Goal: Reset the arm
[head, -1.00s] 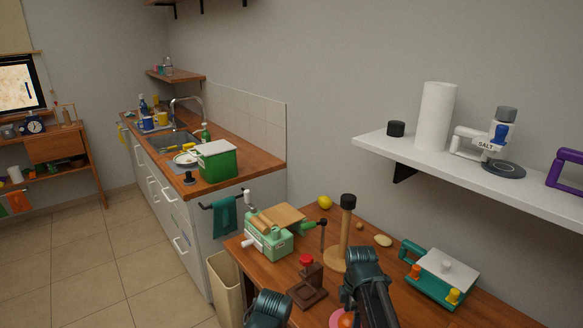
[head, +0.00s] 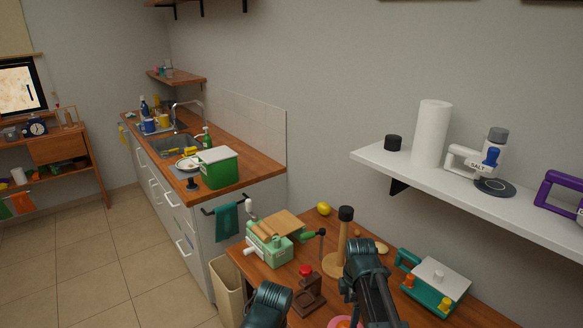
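Two dark arm parts of mine show at the bottom of the head view, one left of centre and one right of centre over the wooden table (head: 386,314). The fingertips of both grippers are not visible, so I cannot see what is between them. A pink round thing (head: 343,322) is partly hidden beside my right arm at the bottom edge.
The table holds a mint-green machine (head: 272,246), a brown stand with a red knob (head: 307,287), a wooden post with a black top (head: 342,235), a lemon (head: 323,209) and a teal-and-white box (head: 435,286). A white shelf (head: 470,195) overhangs the table. A bin (head: 229,292) stands left.

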